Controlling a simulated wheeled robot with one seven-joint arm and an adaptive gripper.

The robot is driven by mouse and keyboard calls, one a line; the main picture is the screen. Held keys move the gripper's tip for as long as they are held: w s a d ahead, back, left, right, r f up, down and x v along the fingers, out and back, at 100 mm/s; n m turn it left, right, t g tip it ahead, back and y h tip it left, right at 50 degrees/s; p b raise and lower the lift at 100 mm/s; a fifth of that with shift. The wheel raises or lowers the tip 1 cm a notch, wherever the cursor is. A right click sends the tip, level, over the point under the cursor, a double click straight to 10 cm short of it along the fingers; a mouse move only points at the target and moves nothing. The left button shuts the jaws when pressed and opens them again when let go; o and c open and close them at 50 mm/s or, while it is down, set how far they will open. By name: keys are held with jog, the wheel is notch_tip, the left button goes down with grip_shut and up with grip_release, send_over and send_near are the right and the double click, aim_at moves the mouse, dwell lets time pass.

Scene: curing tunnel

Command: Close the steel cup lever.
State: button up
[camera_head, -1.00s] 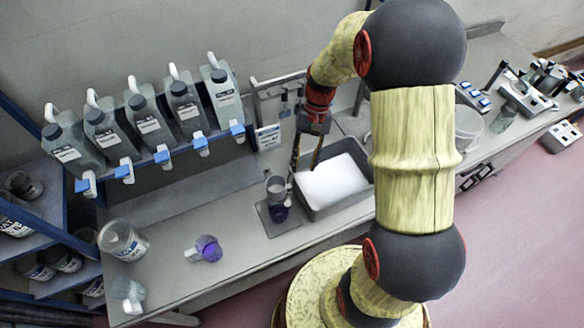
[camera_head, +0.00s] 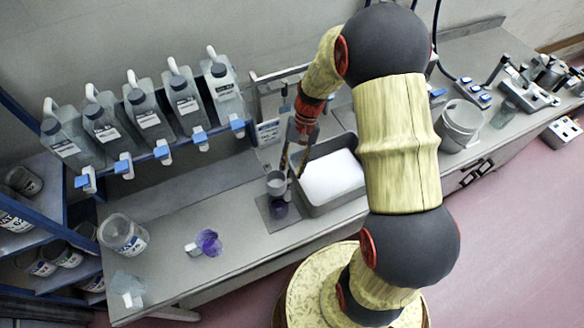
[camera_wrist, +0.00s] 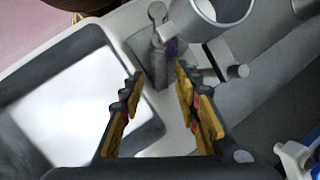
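The steel cup (camera_head: 277,183) stands on its small plate beside the white-filled tray, with purple (camera_head: 279,208) below it. In the wrist view the steel cup (camera_wrist: 222,8) is at the top, cut off by the frame edge. A short grey bar with a round end (camera_wrist: 236,72) sticks out below it, and an upright knobbed post (camera_wrist: 157,35) stands left of it. I cannot tell for certain which is the lever. My gripper (camera_wrist: 160,88) is open, its fingers apart and pointing toward the post and bar, with nothing visibly held. In the head view my gripper (camera_head: 293,165) is just right of the cup.
The tray (camera_head: 318,209) with white contents lies right of the cup, close under my gripper. A purple-filled beaker (camera_head: 208,242) and a labelled tub (camera_head: 123,236) stand left. Several jugs (camera_head: 146,120) with blue taps line the back. A bucket (camera_head: 460,125) stands right.

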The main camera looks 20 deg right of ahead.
jog(key=c, duration=0.3)
grip_shut()
dwell(0.3)
